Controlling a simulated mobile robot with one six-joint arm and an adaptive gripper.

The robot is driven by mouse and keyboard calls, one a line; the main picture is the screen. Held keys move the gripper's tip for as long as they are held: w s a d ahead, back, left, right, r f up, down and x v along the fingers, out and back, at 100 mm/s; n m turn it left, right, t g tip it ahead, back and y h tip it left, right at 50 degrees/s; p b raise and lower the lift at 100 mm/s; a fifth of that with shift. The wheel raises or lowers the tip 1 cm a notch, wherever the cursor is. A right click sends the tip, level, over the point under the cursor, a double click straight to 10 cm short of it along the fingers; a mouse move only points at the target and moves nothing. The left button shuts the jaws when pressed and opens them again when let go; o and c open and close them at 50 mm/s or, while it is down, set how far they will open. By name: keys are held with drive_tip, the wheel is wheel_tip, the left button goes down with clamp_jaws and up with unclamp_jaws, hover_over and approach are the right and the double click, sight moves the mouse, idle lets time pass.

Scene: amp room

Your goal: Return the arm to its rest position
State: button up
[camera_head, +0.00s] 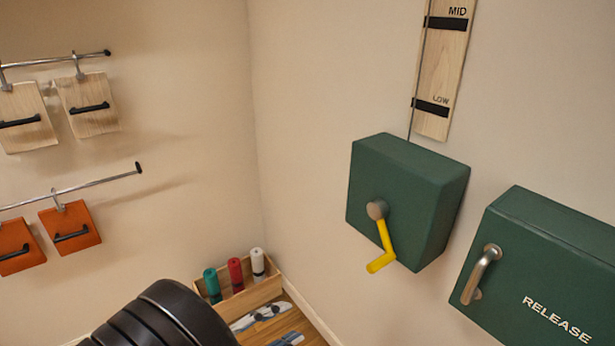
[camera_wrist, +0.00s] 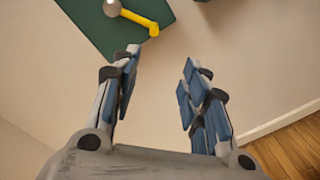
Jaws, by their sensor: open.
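My gripper (camera_wrist: 158,85) is open and empty in the wrist view, with its blue-padded fingers spread apart. Beyond the fingertips is the cream wall, and the green box (camera_wrist: 90,22) with its yellow crank (camera_wrist: 135,18) is at the top left of that view. The fingers are apart from the crank. In the head view, the green box (camera_head: 405,200) is on the right wall, with the yellow crank (camera_head: 383,240) hanging down from its front. My gripper does not show in the head view. A dark, ribbed part of my arm is at the bottom left there.
A second green box marked RELEASE (camera_head: 550,265) has a metal handle (camera_head: 482,270). A wooden board (camera_head: 442,75) marked MID and LOW is above the crank box. Wooden plates (camera_head: 88,103) and orange plates (camera_head: 70,227) hang at left. A wooden crate (camera_head: 262,292) holds coloured rolls near the corner.

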drive_tip(key=s+d+r+m+g+y, duration=0.2)
drive_tip(key=d+r+m+g, duration=0.15)
drive_tip(key=d, duration=0.45)
drive_tip(key=s+d+r+m+g+y, duration=0.25)
drive_tip(key=d+g, duration=0.25)
drive_tip(key=d, duration=0.3)
drive_tip(key=s+d+r+m+t+y, duration=0.1)
drive_tip(key=s+d+r+m+y, duration=0.1)
drive_tip(key=s+m+y, duration=0.2)
drive_tip(key=s+d+r+m+t+y, duration=0.2)
drive_tip(key=s+r+m+y, duration=0.1)
drive_tip(key=s+m+y, duration=0.2)
drive_tip(key=shift+s+d+m+y, duration=0.3)
drive_tip(key=shift+s+d+y, duration=0.05)
drive_tip(key=shift+s+y, duration=0.2)
